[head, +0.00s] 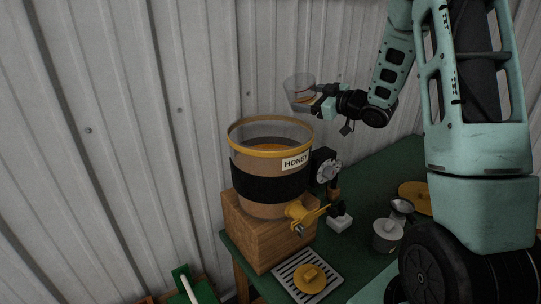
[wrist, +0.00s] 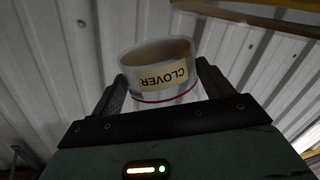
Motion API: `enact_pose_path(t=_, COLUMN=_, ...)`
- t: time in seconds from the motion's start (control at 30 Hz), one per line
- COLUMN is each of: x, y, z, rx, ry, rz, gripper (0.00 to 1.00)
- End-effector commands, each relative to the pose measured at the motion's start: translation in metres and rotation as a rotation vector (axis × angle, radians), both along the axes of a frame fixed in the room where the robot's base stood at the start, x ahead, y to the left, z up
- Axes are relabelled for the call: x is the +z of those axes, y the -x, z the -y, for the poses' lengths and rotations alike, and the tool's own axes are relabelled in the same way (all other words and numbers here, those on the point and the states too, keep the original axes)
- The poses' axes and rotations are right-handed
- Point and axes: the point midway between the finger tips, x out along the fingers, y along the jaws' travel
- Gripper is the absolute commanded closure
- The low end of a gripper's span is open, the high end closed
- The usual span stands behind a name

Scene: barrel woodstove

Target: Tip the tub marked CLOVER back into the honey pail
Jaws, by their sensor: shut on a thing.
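My gripper (head: 318,104) is shut on a clear tub (head: 299,88) and holds it in the air above the back right of the honey pail's rim. In the wrist view the tub (wrist: 157,72) sits between my two fingers, and its label reads CLOVER, upside down in that picture. In the head view the tub looks slightly tilted, with some amber colour inside. The honey pail (head: 270,187) is a clear round pail with a yellow rim, a black band and a HONEY label. It is open at the top and amber honey shows inside.
The pail stands on a wooden block (head: 251,232) with a yellow tap (head: 301,214) at its front. A black dial device (head: 326,168) is right of the pail. A slatted tray (head: 305,277), a lidded pot (head: 387,236) and a yellow disc (head: 416,196) lie on the green table. A corrugated wall (head: 150,120) stands close behind.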

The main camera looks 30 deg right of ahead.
Motion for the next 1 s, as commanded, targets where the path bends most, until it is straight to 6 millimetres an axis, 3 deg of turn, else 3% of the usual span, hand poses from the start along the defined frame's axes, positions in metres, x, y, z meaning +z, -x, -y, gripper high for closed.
enact_pose_path(t=0.33, x=0.001, y=-0.002, z=-0.001, rx=-0.021, ry=-0.007, rz=0.008, gripper=0.52)
enact_pose_path(t=0.7, x=0.045, y=-0.002, z=-0.001, rx=-0.021, ry=-0.275, rz=-0.031, gripper=0.52)
enact_pose_path(t=1.0, x=0.05, y=-0.002, z=-0.001, rx=-0.021, ry=-0.369, rz=-0.043, gripper=0.52)
